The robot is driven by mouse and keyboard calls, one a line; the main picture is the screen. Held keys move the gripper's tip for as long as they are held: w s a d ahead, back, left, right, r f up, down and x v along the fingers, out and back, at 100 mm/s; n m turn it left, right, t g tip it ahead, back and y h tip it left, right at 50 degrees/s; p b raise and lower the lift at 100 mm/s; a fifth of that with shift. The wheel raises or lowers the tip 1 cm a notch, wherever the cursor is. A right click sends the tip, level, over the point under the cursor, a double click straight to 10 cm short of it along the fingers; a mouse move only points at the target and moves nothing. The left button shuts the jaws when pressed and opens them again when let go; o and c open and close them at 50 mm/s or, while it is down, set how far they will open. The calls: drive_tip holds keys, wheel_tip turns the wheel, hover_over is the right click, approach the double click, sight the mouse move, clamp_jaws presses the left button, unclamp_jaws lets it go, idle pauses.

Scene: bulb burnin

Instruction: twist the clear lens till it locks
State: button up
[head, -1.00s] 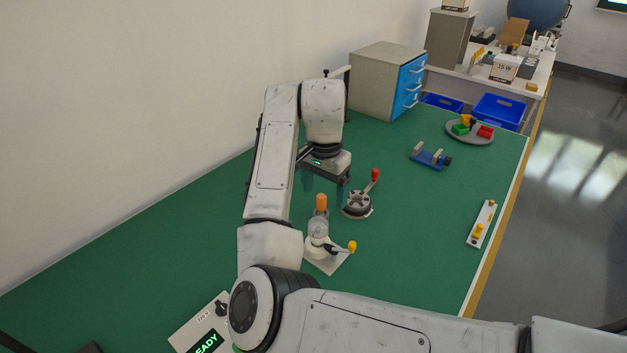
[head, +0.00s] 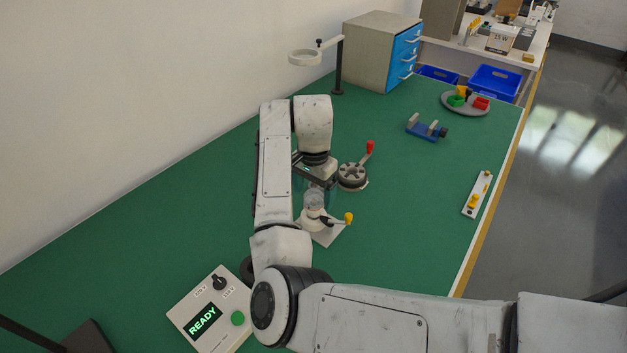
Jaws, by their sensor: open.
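The clear lens (head: 315,197) sits upright on a pale round fixture (head: 312,217). The fixture stands on a white base plate and has a black lever with a yellow knob (head: 348,218). My gripper (head: 318,193) is open and reaches down over the lens from above. Its bluish, see-through fingers stand around or just behind the lens; I cannot tell whether they touch it. The gripper body hides the top of the lens.
A dark round fixture (head: 352,176) with a red-knobbed lever stands close right of my gripper. A control box (head: 210,312) reads READY at front left. A ring stand (head: 339,65) and drawer cabinet (head: 377,55) stand behind.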

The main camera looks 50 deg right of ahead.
drive_tip(key=shift+f, duration=0.2)
drive_tip(key=c, duration=1.1)
drive_tip(key=shift+m, duration=1.6)
